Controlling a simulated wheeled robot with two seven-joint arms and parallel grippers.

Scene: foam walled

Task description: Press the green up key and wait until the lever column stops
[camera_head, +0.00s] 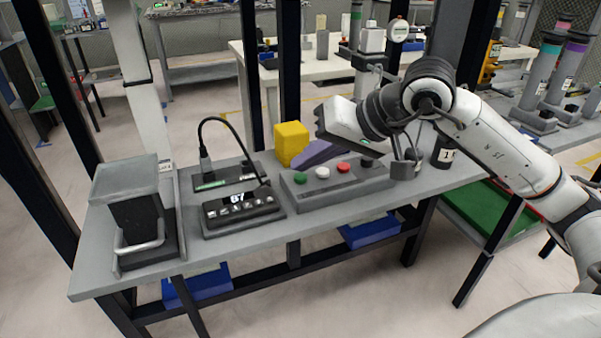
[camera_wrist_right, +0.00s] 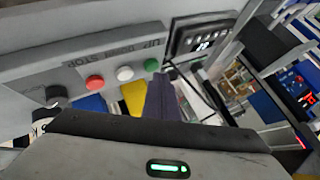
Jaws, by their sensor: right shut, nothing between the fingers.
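A grey control box (camera_head: 345,188) on the bench carries a green key (camera_head: 299,179), a white key (camera_head: 322,172), a red key (camera_head: 343,167) and a dark key (camera_head: 367,161). In the wrist view the green key (camera_wrist_right: 151,65) is at the end of the row by the word UP. My right gripper (camera_head: 297,164) has purple fingers, shut and empty. Its tip is close to the green key; I cannot tell whether it touches. The fingers also show in the wrist view (camera_wrist_right: 160,85). I cannot tell for certain which thing is the lever column. My left gripper is not in view.
A yellow block (camera_head: 291,141) stands behind the control box, near my fingers. A black display unit (camera_head: 239,209) with lit digits and a cable sits to the left. A grey device with a handle (camera_head: 138,246) stands at the bench's left end. Dark posts frame the bench.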

